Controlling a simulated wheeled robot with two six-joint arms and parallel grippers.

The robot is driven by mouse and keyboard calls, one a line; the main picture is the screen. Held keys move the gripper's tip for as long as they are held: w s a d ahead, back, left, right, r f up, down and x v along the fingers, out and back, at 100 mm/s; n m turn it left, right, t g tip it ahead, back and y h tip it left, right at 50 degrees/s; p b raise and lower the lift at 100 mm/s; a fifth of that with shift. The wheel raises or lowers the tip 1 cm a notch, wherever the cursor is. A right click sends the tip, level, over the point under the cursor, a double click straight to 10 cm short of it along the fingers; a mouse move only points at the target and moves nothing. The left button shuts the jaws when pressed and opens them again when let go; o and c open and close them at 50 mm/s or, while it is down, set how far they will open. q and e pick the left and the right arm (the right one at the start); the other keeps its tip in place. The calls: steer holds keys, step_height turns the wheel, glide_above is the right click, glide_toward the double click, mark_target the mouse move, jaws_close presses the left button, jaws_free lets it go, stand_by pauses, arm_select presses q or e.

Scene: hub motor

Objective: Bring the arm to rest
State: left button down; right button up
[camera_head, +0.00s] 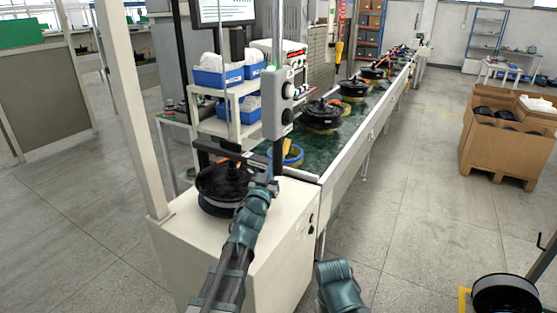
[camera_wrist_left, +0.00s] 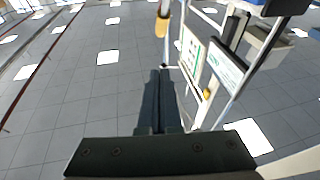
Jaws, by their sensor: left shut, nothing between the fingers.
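My left arm comes in from the bottom of the head view and reaches up to the white cabinet (camera_head: 190,240). Its end overlaps the right side of a black hub motor (camera_head: 218,184) on the cabinet top; I cannot tell whether they touch. A teal part of my right arm (camera_head: 340,286) shows at the bottom of the head view. The right gripper is out of view.
A grey test post (camera_head: 277,104) stands behind the motor. A green conveyor (camera_head: 350,117) with several hub motors runs back to the right. A cardboard box (camera_head: 505,150) stands at the right. Another black motor (camera_head: 505,295) is at the bottom right. Floor between is clear.

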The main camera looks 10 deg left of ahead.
arm_select(q)
steer(key=s+d+f+g+y+p, duration=0.1)
steer(key=s+d+f+g+y, duration=0.1)
steer(key=s+f+g, duration=0.5)
steer(key=s+d+f+g+y+p, duration=0.1)
steer(key=s+d+f+g+y, duration=0.15)
steer(key=f, duration=0.85)
steer(key=s+d+f+m+g, duration=0.1)
steer(key=s+g, duration=0.3)
steer(key=s, duration=0.4)
steer(key=s+d+f+m+g, duration=0.1)
steer(key=s+f+g, duration=0.2)
steer(key=s, duration=0.5)
steer(key=s+d+f+g+p, duration=0.1)
steer(key=s+g, duration=0.3)
steer(key=s, duration=0.4)
steer(key=shift+s+d+f+m+g, duration=0.35)
steer(key=shift+d+f, duration=0.25)
steer(key=shift+f, duration=0.3)
